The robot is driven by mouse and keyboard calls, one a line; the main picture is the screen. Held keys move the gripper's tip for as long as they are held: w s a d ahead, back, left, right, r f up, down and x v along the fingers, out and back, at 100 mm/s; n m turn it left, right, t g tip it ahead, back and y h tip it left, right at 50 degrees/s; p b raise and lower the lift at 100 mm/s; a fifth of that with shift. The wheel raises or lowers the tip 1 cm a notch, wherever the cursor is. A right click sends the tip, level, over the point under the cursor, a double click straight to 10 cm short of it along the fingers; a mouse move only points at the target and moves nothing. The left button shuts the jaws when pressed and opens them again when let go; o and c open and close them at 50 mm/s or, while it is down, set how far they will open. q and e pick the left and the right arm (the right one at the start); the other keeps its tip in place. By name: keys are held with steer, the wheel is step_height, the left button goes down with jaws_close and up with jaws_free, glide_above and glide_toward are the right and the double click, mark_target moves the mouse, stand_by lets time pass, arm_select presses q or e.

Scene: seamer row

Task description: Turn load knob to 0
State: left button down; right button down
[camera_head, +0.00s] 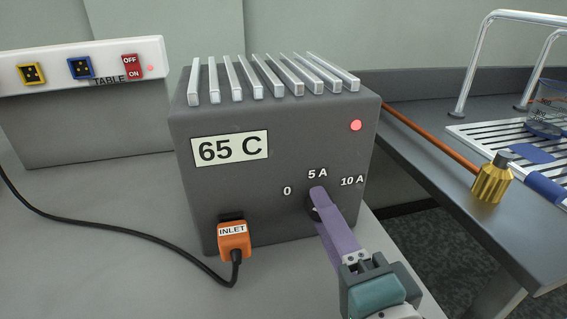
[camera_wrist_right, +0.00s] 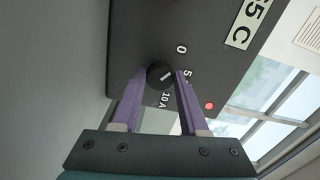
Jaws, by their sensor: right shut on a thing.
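The load knob (camera_wrist_right: 160,75) is a small round black knob with a white pointer line, on the front of a dark grey box (camera_head: 285,125). Its scale reads 0, 5 A and 10 A. My right gripper (camera_head: 318,192) has purple fingers. In the wrist view they lie on either side of the knob, shut on it. In the head view the fingers hide most of the knob. The pointer line looks slanted in the wrist view; its exact setting is hard to tell. My left gripper is not in view.
The box has a 65 C label (camera_head: 230,149), a red lamp (camera_head: 356,125) and an orange INLET plug (camera_head: 234,241) with a black cable. A white socket strip (camera_head: 85,65) with an OFF/ON switch stands at left. A brass fitting (camera_head: 492,180) is on the right bench.

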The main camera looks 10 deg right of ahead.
steer(key=shift+n, duration=0.6)
steer(key=shift+c, duration=2.2)
jaws_free()
steer(key=shift+s, duration=0.3)
steer(key=s, duration=0.9)
steer(key=shift+s+d+p, duration=0.2)
steer(key=shift+p, duration=0.2)
